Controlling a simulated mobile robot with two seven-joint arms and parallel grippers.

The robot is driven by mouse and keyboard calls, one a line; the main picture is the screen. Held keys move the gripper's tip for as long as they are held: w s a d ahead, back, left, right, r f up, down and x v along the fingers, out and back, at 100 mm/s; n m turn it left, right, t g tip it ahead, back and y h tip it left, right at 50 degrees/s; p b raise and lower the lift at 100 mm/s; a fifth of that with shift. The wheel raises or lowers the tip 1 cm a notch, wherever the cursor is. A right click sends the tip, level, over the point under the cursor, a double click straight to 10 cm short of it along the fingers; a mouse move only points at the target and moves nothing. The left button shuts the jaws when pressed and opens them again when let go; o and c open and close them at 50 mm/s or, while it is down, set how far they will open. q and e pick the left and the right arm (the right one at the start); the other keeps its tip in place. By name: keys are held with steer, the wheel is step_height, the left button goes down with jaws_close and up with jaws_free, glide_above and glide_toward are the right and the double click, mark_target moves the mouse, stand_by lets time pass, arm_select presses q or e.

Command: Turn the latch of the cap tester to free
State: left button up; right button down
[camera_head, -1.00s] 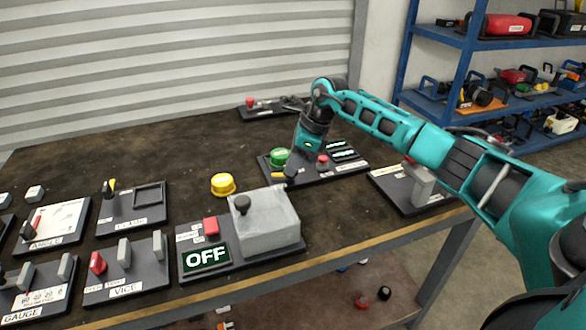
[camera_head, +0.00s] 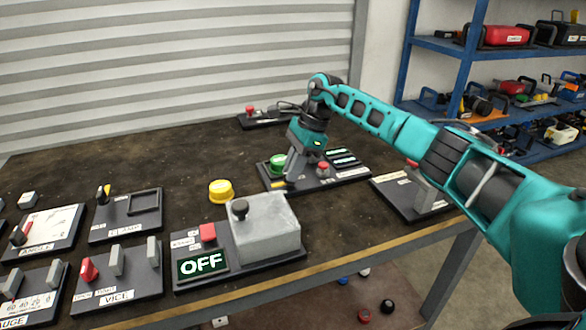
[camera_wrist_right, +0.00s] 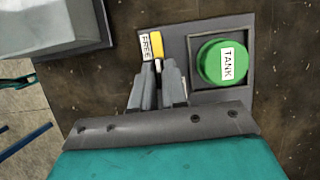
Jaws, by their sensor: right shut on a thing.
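The cap tester (camera_head: 340,177) is a dark board near the table's right front edge. It holds a green cap (camera_head: 277,163), which reads TANK in the right wrist view (camera_wrist_right: 224,62). A FREE label (camera_wrist_right: 145,47) lies beside a yellow patch (camera_wrist_right: 156,34) near the board's edge. My right gripper (camera_wrist_right: 158,68) reaches down beside the green cap, its fingertips just by the label. It is shut on the latch, which the fingers mostly hide, so its exact angle cannot be told. The right gripper also shows in the head view (camera_head: 287,181). My left gripper is out of view.
A grey box (camera_head: 266,235) with a black knob and an OFF display stands in front, left of the cap tester. A yellow cap (camera_head: 221,191) lies behind it. Another board (camera_head: 408,195) is at the right.

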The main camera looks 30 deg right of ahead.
steer(key=c, duration=1.2)
jaws_free()
steer(key=shift+o, duration=0.2)
steer(key=p+v, duration=0.1)
steer(key=v, duration=1.2)
steer(key=shift+p, duration=0.35)
steer(key=shift+f, duration=0.1)
